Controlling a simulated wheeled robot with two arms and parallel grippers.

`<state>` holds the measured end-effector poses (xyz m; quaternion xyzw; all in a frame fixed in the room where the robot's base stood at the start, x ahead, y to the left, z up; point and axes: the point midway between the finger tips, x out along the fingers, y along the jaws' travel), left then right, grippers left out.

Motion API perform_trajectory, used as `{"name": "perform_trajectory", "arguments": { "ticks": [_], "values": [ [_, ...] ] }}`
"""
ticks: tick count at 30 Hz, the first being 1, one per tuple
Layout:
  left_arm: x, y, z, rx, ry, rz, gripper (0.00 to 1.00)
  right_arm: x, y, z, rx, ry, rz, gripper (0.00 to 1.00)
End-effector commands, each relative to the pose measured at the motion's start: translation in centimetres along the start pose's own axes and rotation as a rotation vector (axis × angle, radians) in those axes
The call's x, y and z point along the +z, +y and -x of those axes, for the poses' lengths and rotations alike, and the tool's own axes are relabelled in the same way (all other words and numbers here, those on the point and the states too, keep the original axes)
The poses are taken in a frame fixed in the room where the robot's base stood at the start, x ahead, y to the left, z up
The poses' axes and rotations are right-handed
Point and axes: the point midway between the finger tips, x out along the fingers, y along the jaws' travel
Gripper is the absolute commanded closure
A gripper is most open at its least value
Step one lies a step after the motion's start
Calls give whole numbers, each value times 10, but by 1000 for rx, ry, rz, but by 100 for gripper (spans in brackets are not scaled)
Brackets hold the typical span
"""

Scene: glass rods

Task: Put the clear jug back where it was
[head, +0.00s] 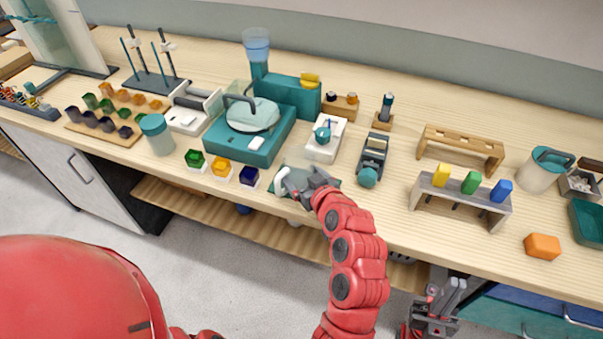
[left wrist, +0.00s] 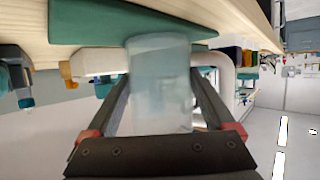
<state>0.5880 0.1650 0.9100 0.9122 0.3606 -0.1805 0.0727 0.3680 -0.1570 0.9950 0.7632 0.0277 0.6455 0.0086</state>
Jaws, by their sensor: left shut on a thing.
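My left gripper (head: 306,186) is at the front edge of the bench, over a teal mat (head: 335,183). In the left wrist view the left gripper (left wrist: 160,108) is shut on the clear jug (left wrist: 160,75), with one finger on each side. The jug's far end meets the edge of the teal mat (left wrist: 80,22) in that view; I cannot tell whether they touch. In the head view the jug is hard to make out behind the gripper. My right gripper (head: 446,290) is empty, its fingers apart, below the bench's front edge.
A white curved bar (head: 281,181) is close beside the left gripper. A teal centrifuge-like box (head: 245,152) and coloured cubes (head: 221,168) stand to the left. A white scale (head: 325,152) and a dark teal-ended device (head: 372,160) stand behind and right. Bare bench (head: 390,205) lies to the right.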

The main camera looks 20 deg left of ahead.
Motion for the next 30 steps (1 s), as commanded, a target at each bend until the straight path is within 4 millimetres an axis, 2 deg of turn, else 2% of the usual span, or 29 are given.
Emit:
{"name": "perform_trajectory", "arguments": {
  "ticks": [7,8,9,20,23,30],
  "values": [
    [3,0,-1,0,2,-1,83,1,0,4,0,0,0,100],
    [3,0,-1,0,1,-1,9,1,0,3,0,0,0,100],
    [2,0,-1,0,1,-1,2,0,0,3,0,0,0,100],
    [0,1,3,2,1,-2,0,0,0,0,0,0,0,100],
    [0,2,14,3,3,-4,0,1,0,3,0,0,0,100],
    [1,2,61,6,3,-1,0,2,0,10,0,0,0,100]
  ]
}}
